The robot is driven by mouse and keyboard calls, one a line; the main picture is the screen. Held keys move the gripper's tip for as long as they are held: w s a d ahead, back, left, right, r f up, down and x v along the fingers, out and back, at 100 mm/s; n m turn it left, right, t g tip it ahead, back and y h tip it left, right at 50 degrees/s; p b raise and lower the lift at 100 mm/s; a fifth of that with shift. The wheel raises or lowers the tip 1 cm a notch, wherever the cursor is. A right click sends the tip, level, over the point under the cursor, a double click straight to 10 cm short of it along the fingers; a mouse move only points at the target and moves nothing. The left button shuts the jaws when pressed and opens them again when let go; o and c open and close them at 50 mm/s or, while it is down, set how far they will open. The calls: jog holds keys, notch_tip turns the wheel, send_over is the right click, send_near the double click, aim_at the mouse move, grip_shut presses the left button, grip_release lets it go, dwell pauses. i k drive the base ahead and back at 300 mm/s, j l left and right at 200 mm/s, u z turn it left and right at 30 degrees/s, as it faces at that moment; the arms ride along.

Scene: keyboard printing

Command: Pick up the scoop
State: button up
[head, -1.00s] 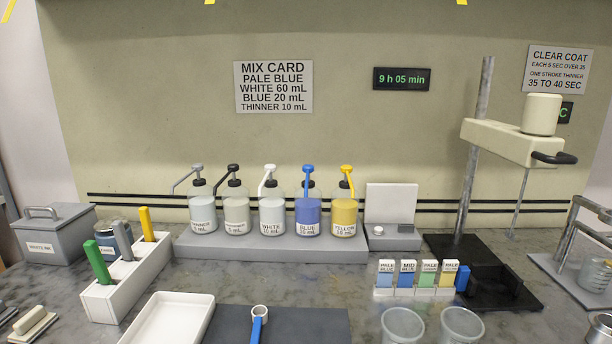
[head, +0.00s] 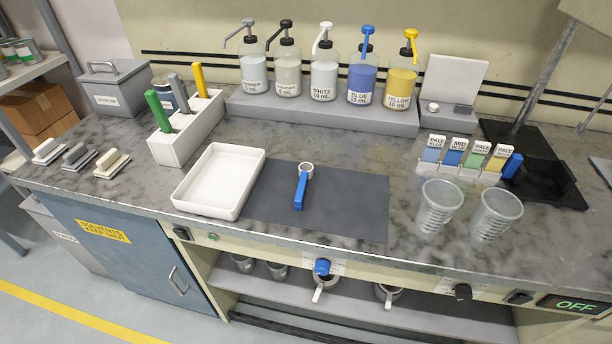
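The scoop (head: 301,187) lies on a dark grey mat (head: 345,205) near the front of the counter. It has a blue handle pointing toward the front edge and a small round whitish cup (head: 306,169) at its far end. Nothing touches the scoop except the mat under it. My gripper does not show in the head view.
A white tray (head: 218,181) stands just left of the mat. Two clear cups (head: 438,207) stand to the right. Pump bottles (head: 323,77) line a raised grey shelf behind. A white holder (head: 190,136) with coloured handles stands back left. The mat around the scoop is clear.

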aim_at(303, 185)
jog(key=i+j+u, duration=0.2)
jog(key=u, duration=0.2)
jog(key=i+j+u, duration=0.15)
jog(key=i+u, duration=0.4)
jog(key=u, duration=0.2)
jog(key=i+j, duration=0.05)
